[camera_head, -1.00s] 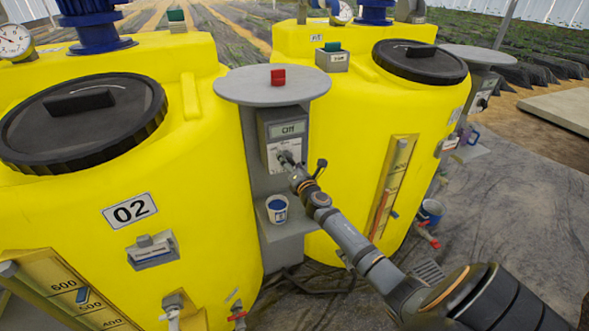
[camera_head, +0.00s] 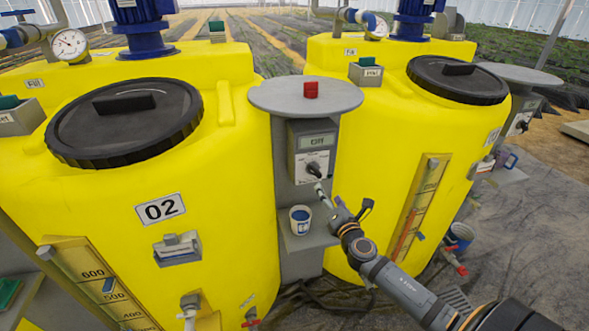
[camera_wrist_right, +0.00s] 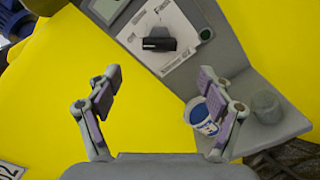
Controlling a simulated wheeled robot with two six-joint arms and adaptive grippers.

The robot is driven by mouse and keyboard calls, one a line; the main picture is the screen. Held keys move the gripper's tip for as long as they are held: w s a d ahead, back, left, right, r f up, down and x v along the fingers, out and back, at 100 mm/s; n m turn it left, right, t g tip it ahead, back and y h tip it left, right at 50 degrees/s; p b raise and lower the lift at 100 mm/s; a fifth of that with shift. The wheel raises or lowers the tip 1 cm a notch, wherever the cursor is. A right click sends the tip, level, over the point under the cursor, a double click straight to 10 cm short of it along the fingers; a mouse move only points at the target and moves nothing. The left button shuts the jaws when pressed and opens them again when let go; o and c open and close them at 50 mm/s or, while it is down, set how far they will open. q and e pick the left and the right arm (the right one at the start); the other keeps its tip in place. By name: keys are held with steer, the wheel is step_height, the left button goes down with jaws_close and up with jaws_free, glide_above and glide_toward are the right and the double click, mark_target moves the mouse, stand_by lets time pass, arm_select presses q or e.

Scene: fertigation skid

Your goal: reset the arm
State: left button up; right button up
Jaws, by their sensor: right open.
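My right gripper (camera_head: 320,190) is in front of the grey control box (camera_head: 311,150), just below its black rotary knob (camera_head: 314,169). In the right wrist view the gripper (camera_wrist_right: 160,105) is open, its two fingers well apart with nothing between them. The knob (camera_wrist_right: 159,44) shows beyond the fingertips, apart from them, on a white dial plate. The box has a small display, its text too small to read surely. My left gripper is not in view.
A white and blue cup (camera_head: 300,221) stands on the grey shelf (camera_head: 318,238) below the box. Yellow tanks stand either side, the left marked 02 (camera_head: 160,208). A red button (camera_head: 311,89) sits on the round grey top (camera_head: 275,95).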

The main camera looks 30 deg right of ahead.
steer(key=s+d+f+m+g, duration=0.1)
steer(key=s+f+m+g, duration=0.3)
steer(key=f, duration=0.7)
steer(key=s+d+f+m+g, duration=0.15)
steer(key=s+f+m, duration=0.35)
steer(key=f, duration=0.7)
steer(key=s+d+f+m+g, duration=0.1)
steer(key=s+f+m+g, duration=0.2)
steer(key=s+f, duration=0.55)
steer(key=s+a+f+m+g+y, duration=0.1)
steer(key=s+a+f+m+g, duration=0.3)
steer(key=s+f, duration=0.7)
steer(key=s+a+f+m+g+y, duration=0.2)
steer(key=s+a+f+m, duration=0.6)
steer(key=s, duration=0.9)
steer(key=a+f+g, duration=0.1)
steer(key=a+f, duration=0.2)
steer(key=f, duration=0.1)
steer(key=shift+a+g+y, duration=0.15)
steer(key=shift+g+y, duration=0.15)
steer(key=shift+g, duration=0.05)
